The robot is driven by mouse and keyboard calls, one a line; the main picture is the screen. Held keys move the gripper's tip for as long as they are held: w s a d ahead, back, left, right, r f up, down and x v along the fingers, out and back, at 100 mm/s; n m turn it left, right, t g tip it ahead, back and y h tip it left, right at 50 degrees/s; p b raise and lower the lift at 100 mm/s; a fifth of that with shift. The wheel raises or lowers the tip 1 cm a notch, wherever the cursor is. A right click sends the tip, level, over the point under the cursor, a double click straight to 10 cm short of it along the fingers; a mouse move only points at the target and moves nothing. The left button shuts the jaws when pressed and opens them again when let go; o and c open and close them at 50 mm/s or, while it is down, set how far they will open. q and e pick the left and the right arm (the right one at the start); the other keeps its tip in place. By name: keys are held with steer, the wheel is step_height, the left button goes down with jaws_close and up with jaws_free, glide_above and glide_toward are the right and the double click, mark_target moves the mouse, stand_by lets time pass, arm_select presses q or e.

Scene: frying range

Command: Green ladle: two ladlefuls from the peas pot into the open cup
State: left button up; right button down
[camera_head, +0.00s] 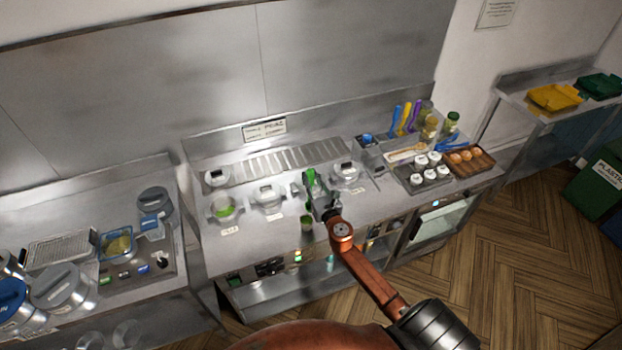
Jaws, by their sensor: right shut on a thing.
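My right gripper (321,203) is over the middle of the steel counter, shut on the green ladle (311,177), whose green part stands up just beyond the fingers. The ladle's bowl end is hard to make out behind the gripper. The peas pot (223,209), with green contents showing in its open top, stands to the left of the gripper. My left gripper is not in view.
Lidded pots (268,195) and (345,173) stand on either side of the gripper. A tray of white jars (430,170) and a wooden tray of brown round items (468,160) are at the right. Counter between peas pot and cup is mostly clear.

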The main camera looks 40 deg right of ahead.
mark_target(311, 172)
step_height(311, 172, up, 4)
steer(key=shift+f+p, duration=0.25)
steer(key=shift+p, duration=0.9)
step_height(311, 172, up, 3)
steer(key=shift+f, duration=0.1)
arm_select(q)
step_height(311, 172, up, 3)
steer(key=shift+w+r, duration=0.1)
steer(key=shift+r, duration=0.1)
arm_select(e)
steer(key=shift+r, duration=0.4)
